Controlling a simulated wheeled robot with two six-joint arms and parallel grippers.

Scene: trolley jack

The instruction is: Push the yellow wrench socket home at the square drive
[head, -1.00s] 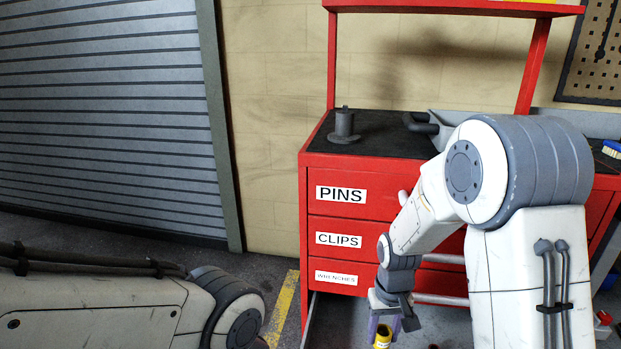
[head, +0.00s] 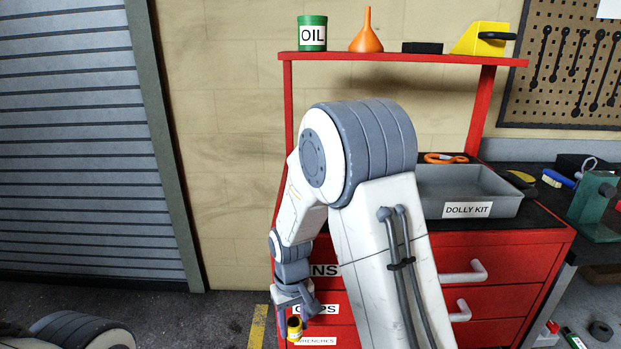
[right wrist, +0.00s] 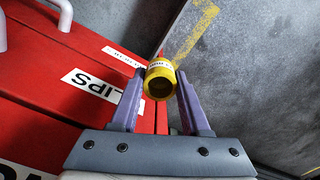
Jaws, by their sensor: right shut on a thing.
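My right gripper (head: 294,318) is shut on the yellow wrench socket (head: 294,329), in front of the red cabinet's lower left. In the right wrist view the socket (right wrist: 160,82) sits between the two purple fingertips (right wrist: 160,76). Its round dark opening faces the camera, and a white label with lettering shows on its side. A small red piece shows just behind it; I cannot tell what it belongs to. I cannot make out the square drive in either view. My left gripper is out of view; only part of my left arm shows at the bottom left.
The red cabinet (head: 525,255) has labelled drawers, with handles (head: 465,272) sticking out. A grey DOLLY KIT tray (head: 505,204) stands on top. The shelf above (head: 390,57) holds an oil can (head: 312,33) and an orange funnel (head: 366,32). Open floor lies left of the cabinet.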

